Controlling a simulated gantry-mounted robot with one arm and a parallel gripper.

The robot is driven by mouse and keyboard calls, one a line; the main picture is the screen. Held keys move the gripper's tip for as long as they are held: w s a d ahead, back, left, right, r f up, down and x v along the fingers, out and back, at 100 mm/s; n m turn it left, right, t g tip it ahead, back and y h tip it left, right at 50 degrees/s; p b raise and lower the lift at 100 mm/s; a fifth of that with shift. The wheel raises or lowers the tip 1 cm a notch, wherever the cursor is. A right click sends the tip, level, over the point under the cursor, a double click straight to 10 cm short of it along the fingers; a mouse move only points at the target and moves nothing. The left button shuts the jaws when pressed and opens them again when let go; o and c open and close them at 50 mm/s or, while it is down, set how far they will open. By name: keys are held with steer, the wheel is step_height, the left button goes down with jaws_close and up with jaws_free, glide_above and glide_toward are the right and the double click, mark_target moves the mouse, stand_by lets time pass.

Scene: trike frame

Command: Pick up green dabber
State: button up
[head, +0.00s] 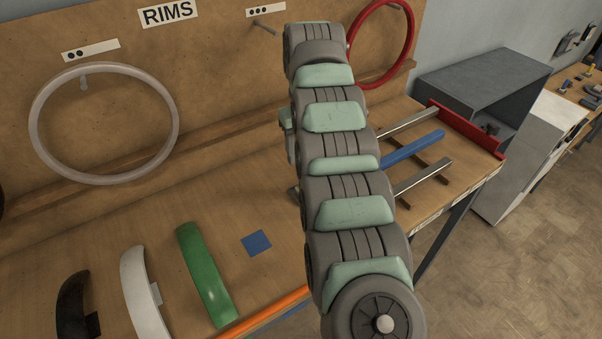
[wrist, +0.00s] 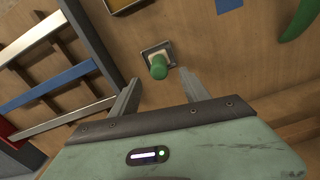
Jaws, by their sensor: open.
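The green dabber (wrist: 158,70) shows in the wrist view as a small rounded green knob. It stands on a pale square pad with a dark rim (wrist: 170,50). My gripper (wrist: 159,77) is open, its two grey fingers apart to the left and right of the dabber in the picture. Nothing is held between them, and I cannot tell how far the tips are above the dabber. In the head view the dabber and my gripper's fingers are hidden behind my arm.
Green (head: 207,275), white (head: 145,292) and black (head: 73,305) fenders lie left on the bench. A blue square (head: 256,243) lies beside them. Grey and blue tubes (head: 412,150) rest on a rack at right. A white rim (head: 104,180) and red rim (head: 409,40) hang on the board.

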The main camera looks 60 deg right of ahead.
step_height(320, 180, down, 5)
steer(key=b, duration=0.4)
steer(key=shift+s+a, duration=0.15)
step_height(320, 180, down, 2)
steer(key=shift+f+b, duration=0.15)
steer(key=shift+b, duration=1)
steer(key=shift+s+f, duration=0.15)
steer(key=shift+s, duration=0.05)
steer(key=shift+w+f+p, duration=0.2)
steer(key=shift+f+p, duration=0.15)
steer(key=shift+f, duration=0.95)
jaws_close()
